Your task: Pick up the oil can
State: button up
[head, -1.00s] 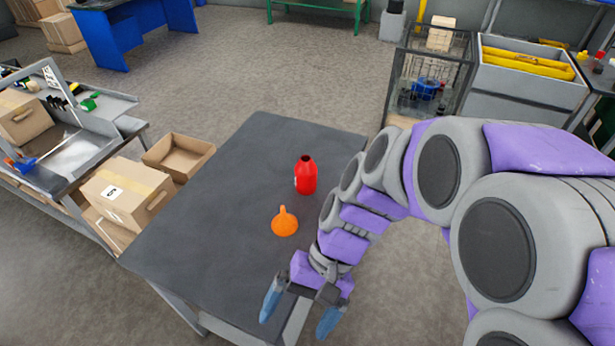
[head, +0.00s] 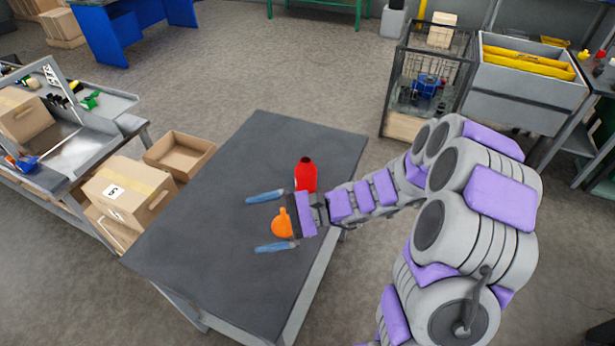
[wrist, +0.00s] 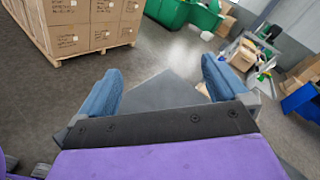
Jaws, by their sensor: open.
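A red can with an open dark top (head: 306,175), which fits the oil can, stands upright on the dark grey table. My gripper partly hides its lower part in the head view. An orange funnel (head: 282,224) with its spout up is just in front of it, partly covered by my gripper. My gripper (head: 252,225) is open, with its blue fingers pointing left across the table. The funnel appears between the fingers in the head view, but the height gap is unclear. In the wrist view the open fingers (wrist: 160,75) show nothing held, and neither can nor funnel is visible.
The dark table (head: 215,240) is clear on its left half. Cardboard boxes (head: 125,192) and a grey workbench (head: 75,150) stand to the left. A wire cage (head: 425,85) and a grey bin (head: 515,100) stand at the back right.

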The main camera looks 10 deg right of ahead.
jog(key=w+d+f+m+t, duration=0.4)
jog(key=w+m+t, duration=0.2)
jog(key=w, duration=0.2)
jog(key=m+t+h+p, duration=0.3)
jog(key=m+t+h, duration=0.65)
jog(key=m, duration=0.35)
send_near(313, 183)
jog(key=shift+t+y, duration=0.25)
jog(key=shift+y, duration=0.2)
jog(key=b+x, duration=0.1)
jog(key=x, duration=0.1)
jog(key=b+x, duration=0.1)
jog(key=x, duration=0.2)
jog(key=f+b+x, duration=0.1)
jog(key=x, duration=0.2)
jog(key=shift+s+a, duration=0.1)
jog(key=shift+a, duration=0.15)
jog(key=shift+d+b+x, duration=0.2)
jog(key=shift+b+x, duration=0.35)
jog(key=shift+x, duration=0.6)
jog(key=shift+d+b+x, duration=0.15)
jog(key=shift+b+x, duration=0.35)
jog(key=shift+x, duration=0.6)
jog(key=shift+w+a+r, duration=0.25)
jog(key=shift+w+a, duration=0.15)
jog(key=shift+w, duration=0.3)
jog(key=shift+c, duration=0.2)
jog(key=shift+d, duration=0.1)
jog(key=c, duration=1.1)
